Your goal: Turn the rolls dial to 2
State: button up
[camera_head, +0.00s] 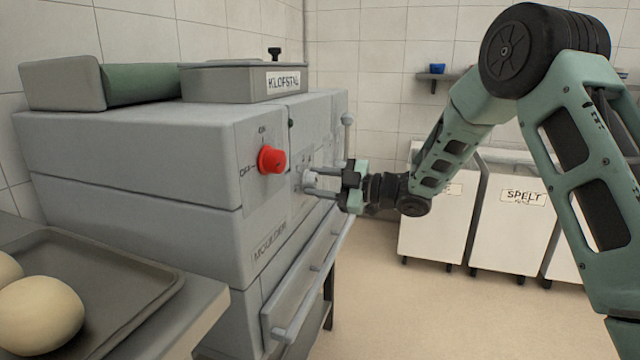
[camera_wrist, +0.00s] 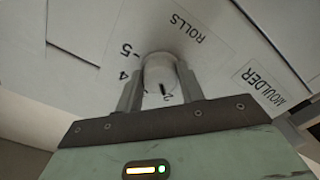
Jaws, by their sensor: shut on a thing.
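The rolls dial (camera_wrist: 158,70) is a pale round knob on the grey machine's front panel, beside the word ROLLS in the wrist view. The figures 5, 4 and 2 show around it; the side between 4 and 2 is hidden by my gripper. A dark mark on the knob faces down toward my gripper, between the 4 and the 2. My gripper (camera_head: 318,184) reaches the panel from the right in the head view. Its two fingers are shut on the dial, one on each side.
A red knob (camera_head: 271,159) with OFF and ON marks sits left of the dial. A bar handle (camera_head: 300,312) runs along the machine lower down. A tray (camera_head: 135,268) with dough balls is at the lower left. White bins (camera_head: 515,225) stand behind my arm.

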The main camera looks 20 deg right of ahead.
jog(key=o, duration=1)
jog(key=p+v, duration=0.1)
jog(key=v, duration=1.6)
jog(key=shift+s+d, duration=0.1)
jog(key=shift+d, duration=0.05)
